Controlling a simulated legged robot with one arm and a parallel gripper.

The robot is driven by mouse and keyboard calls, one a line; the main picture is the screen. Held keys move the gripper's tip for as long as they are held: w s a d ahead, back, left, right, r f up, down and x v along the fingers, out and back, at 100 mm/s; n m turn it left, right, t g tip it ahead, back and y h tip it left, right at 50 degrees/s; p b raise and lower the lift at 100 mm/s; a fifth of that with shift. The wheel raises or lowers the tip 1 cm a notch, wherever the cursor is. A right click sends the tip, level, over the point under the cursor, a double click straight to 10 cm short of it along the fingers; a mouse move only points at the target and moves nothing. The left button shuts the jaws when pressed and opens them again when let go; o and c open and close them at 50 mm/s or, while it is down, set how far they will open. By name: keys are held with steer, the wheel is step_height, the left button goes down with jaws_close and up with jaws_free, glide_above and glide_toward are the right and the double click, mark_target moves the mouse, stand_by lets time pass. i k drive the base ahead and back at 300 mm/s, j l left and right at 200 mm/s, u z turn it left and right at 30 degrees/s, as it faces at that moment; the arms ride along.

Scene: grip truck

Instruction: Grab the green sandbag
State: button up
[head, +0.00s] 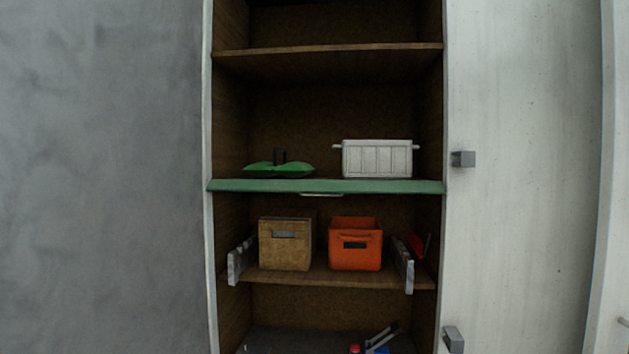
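The green sandbag (292,170) lies flat on the green-edged shelf (325,187) of a tall cabinet, at the left side of that shelf. It has two low lobes and a dark upright piece, perhaps a handle, at its middle. It stands apart from the white container to its right. Nothing covers its front. My gripper is not in view.
A white ribbed container (377,158) shares the shelf. Below stand a tan box (286,243), an orange bin (355,243) and grey-white pieces at both sides. A wooden shelf (330,60) is above. A pale door with grey handles (463,159) is at right.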

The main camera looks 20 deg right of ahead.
mark_target(261, 169)
steer(key=i+l, duration=0.15)
steer(key=i, duration=0.3)
steer(key=i+l, duration=0.15)
steer(key=i, duration=0.25)
